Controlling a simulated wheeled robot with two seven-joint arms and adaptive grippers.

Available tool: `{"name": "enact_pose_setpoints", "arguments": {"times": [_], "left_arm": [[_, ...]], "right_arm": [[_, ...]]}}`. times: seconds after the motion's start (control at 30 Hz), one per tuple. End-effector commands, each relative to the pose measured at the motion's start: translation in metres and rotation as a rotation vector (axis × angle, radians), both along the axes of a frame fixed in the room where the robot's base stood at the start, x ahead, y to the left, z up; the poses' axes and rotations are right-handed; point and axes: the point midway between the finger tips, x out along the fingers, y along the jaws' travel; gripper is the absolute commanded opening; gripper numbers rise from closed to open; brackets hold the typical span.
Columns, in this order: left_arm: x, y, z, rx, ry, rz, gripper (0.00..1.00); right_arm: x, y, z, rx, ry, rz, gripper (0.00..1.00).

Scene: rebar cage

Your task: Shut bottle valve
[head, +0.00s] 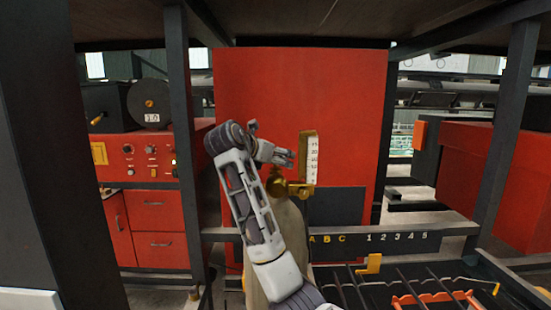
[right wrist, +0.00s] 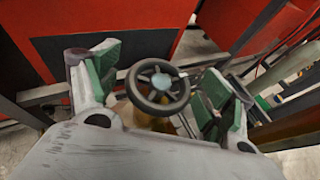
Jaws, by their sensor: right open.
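The gas bottle (head: 293,222) is tan and stands upright in front of a red panel, partly hidden by my right arm. Brass valve parts (head: 277,184) sit at its top, with a brass-framed scale (head: 312,158) on the right. My right gripper (head: 284,157) is at the bottle's top, left of the scale. In the right wrist view the valve's dark spoked handwheel (right wrist: 157,88) with a pale hub lies between the green-padded fingers of my right gripper (right wrist: 160,75). The fingers are open, with a gap visible on each side of the wheel. My left gripper is out of view.
A dark rail marked with letters and numbers (head: 452,231) crosses in front, above a rack with orange clips (head: 430,299). Dark posts (head: 187,150) flank the red panel (head: 255,80). A red control cabinet (head: 150,150) stands left, a red box (head: 468,165) right.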

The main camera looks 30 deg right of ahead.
Motion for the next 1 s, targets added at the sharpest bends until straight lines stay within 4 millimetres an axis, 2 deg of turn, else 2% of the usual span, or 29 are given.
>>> {"name": "enact_pose_setpoints", "arguments": {"times": [0.17, 0.5, 1.0], "left_arm": [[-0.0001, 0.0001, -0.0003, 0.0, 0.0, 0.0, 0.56], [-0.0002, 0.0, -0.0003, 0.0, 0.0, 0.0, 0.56], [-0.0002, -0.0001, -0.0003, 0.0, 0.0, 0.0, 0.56]], "right_arm": [[0.0, 0.0, -0.0003, 0.0, 0.0, -0.001, 0.8], [-0.0002, 0.0001, -0.0002, 0.0, 0.0, -0.001, 0.36], [0.0004, 0.0005, -0.0002, -0.001, 0.002, -0.061, 0.35]]}}
